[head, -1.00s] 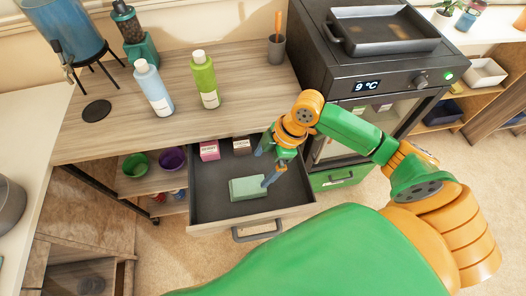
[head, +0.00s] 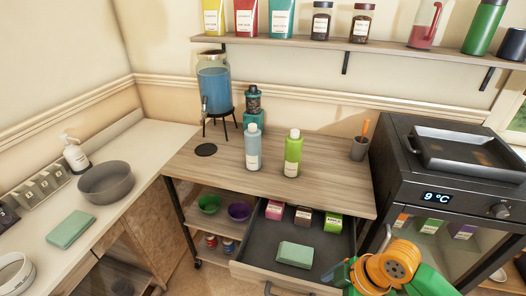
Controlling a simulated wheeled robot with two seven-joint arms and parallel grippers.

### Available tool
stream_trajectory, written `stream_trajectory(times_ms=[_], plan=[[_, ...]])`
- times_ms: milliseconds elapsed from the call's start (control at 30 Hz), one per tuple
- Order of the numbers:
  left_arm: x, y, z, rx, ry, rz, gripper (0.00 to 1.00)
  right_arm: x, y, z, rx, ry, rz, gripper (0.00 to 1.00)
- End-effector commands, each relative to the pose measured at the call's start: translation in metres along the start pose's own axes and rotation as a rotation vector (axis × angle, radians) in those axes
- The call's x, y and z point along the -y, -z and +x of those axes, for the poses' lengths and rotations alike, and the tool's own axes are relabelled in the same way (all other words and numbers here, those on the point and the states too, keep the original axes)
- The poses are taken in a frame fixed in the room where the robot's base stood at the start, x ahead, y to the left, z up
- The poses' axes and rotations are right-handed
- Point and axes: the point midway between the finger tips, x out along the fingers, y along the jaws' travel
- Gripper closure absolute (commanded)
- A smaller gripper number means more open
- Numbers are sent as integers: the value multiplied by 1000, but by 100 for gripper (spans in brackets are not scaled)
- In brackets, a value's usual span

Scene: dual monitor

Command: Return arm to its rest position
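My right arm comes in at the bottom right, with its orange and green wrist in front of the dark appliance. My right gripper (head: 338,274) is only partly in view, beside the right front of the open drawer (head: 262,271). Its fingertips are too small and cut off to tell whether they are open or shut. My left gripper is not in view.
Small boxes stand at the drawer's back, including a pink box (head: 274,210) and a green box (head: 333,220). A blue bottle (head: 253,148) and a green bottle (head: 292,155) stand on the wooden top (head: 220,176). The appliance (head: 400,170) is close on the right.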

Motion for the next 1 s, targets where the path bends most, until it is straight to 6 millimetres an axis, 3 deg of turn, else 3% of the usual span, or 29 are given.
stream_trajectory(times_ms=[367,567,767,933,1000], plan=[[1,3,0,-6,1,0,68,32,10,29,-19,-64,160,0],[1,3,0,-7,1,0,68,53,7,39,-29,-149,388,0],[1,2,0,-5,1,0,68,73,-19,34,3,-268,713,0],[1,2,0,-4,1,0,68,95,-62,19,89,-398,1029,0],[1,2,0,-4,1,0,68,93,-71,34,109,-404,1047,0]])
